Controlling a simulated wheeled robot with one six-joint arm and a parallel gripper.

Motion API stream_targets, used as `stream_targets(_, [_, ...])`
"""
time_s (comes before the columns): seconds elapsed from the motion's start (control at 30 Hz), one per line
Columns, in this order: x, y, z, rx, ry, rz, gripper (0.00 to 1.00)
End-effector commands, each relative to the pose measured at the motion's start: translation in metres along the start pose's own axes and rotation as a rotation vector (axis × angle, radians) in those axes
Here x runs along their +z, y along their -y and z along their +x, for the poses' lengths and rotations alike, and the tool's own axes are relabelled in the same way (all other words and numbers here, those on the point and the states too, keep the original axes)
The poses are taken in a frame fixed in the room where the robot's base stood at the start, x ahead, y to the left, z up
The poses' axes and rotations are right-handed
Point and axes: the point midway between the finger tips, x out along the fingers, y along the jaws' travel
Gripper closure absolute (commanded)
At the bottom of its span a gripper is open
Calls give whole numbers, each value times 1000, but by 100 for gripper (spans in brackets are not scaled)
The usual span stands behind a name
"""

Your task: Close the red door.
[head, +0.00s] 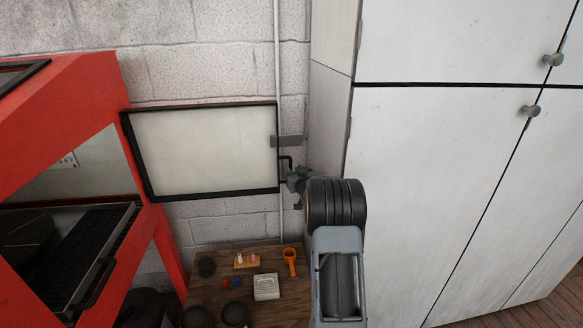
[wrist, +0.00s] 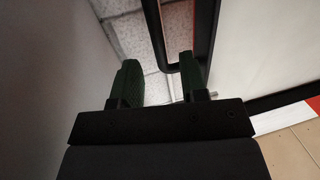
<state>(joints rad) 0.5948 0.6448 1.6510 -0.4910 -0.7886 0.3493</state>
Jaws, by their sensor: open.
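The red cabinet (head: 88,90) stands at the left in the head view, its front open. Its door (head: 205,150) is swung out to the right, showing a pale panel in a black frame. A black handle (head: 286,160) sticks out at the door's far right edge. My gripper (head: 296,181) is beside that edge, at the handle's lower end. In the wrist view my gripper (wrist: 160,75) is open, and the black handle loop (wrist: 157,38) reaches down toward the gap between the fingers. Whether they touch it I cannot tell. The pale panel (wrist: 265,45) lies to the right.
A tall white cupboard (head: 440,150) stands close to the right of my arm. A wooden table (head: 255,312) with small parts, a white tray (head: 266,287) and an orange cup-like item (head: 290,262) is below. A thin pipe (head: 277,60) runs down the block wall.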

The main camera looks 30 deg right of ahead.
Motion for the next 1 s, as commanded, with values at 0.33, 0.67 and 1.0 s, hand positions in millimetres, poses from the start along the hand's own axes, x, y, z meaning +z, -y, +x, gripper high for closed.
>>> stream_targets(0.33, [0,0,29,0,2,-1,60])
stream_targets(0.67, [0,0,31,0,1,-1,60])
stream_targets(1.0, [0,0,31,0,1,-1,90])
